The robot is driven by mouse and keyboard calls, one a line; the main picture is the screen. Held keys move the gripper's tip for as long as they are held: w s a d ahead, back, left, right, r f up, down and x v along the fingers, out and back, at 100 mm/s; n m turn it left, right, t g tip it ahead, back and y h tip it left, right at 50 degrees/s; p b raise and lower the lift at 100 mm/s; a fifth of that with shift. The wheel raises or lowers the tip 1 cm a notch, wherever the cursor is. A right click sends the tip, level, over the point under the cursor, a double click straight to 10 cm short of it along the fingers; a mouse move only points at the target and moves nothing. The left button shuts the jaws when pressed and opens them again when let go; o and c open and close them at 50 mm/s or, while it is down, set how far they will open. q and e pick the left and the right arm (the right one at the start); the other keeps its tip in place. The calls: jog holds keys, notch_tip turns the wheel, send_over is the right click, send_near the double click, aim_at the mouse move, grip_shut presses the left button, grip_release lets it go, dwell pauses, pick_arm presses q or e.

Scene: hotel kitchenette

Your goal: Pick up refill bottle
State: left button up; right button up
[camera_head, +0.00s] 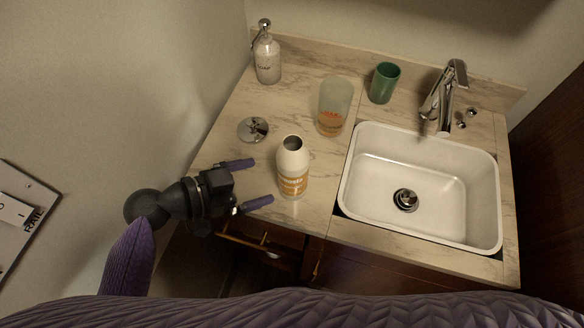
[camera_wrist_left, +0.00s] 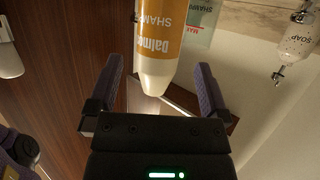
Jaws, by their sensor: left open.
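The refill bottle (camera_head: 293,168) is white with an orange band and an open top. It stands upright on the counter, left of the sink. In the left wrist view the bottle (camera_wrist_left: 162,40) appears upside down with lettering on its orange label, beyond and between the fingers. My left gripper (camera_head: 261,182) is open and empty, just left of the bottle, with its two purple-grey fingers pointing toward it. The fingers also show in the left wrist view (camera_wrist_left: 158,76), apart from the bottle. My right gripper does not show.
A translucent container (camera_head: 334,104) with orange contents stands behind the bottle. A metal pump lid (camera_head: 253,129) lies left of it. A soap dispenser (camera_head: 267,60) and a green cup (camera_head: 384,83) stand at the back. The white sink (camera_head: 375,180) with a faucet (camera_head: 443,95) is at right.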

aim_at(280, 177)
pick_arm(q)
jog(key=x, duration=0.7)
jog(key=shift+f, duration=0.4)
jog(key=c, duration=1.1)
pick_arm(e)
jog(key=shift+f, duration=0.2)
pick_arm(q)
jog(key=shift+c, duration=0.2)
